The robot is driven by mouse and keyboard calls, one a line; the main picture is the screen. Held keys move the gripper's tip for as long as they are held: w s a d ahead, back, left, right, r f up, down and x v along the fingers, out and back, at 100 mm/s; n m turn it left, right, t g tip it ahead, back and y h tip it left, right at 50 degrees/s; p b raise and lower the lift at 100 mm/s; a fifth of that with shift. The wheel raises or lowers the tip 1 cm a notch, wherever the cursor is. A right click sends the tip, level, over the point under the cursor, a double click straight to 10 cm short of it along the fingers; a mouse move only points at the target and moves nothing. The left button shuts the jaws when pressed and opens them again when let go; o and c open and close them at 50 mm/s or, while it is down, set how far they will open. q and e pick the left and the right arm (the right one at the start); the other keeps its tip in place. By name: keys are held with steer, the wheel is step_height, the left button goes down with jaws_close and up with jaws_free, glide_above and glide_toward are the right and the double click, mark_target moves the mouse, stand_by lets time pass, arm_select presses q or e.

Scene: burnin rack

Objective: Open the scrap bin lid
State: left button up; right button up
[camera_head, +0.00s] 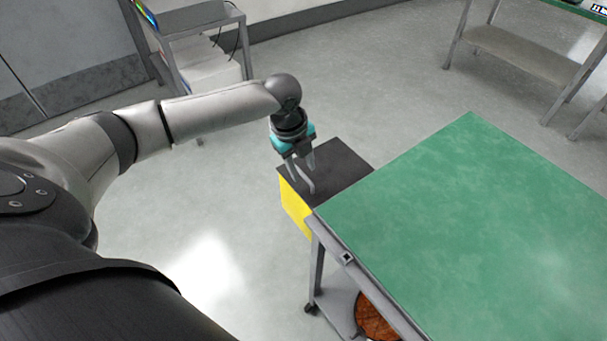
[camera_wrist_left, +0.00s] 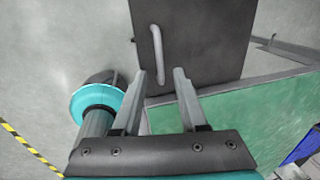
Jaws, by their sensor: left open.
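The scrap bin (camera_head: 296,209) is a yellow box with a flat dark lid (camera_head: 345,164), beside the green-topped table. The lid looks closed and level. My left gripper (camera_head: 301,173) is open and points down over the near left part of the lid. In the left wrist view the lid (camera_wrist_left: 205,40) carries a slim grey bar handle (camera_wrist_left: 157,50). The handle lies just ahead of the gap between the open fingertips (camera_wrist_left: 160,72); I see no grip on it. My right gripper is not in view.
The green table (camera_head: 470,200) stands close against the bin's right side, its top bare. A lower shelf holds a round brown thing (camera_head: 376,316). A grey cart (camera_head: 200,25) stands behind my left arm. Floor left of the bin is clear.

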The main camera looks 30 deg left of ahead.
arm_select(q)
steer(key=shift+w+d+f, duration=0.1)
steer(key=shift+w+f, duration=0.1)
steer(key=shift+f, duration=0.85)
jaws_close()
stand_by(0.7)
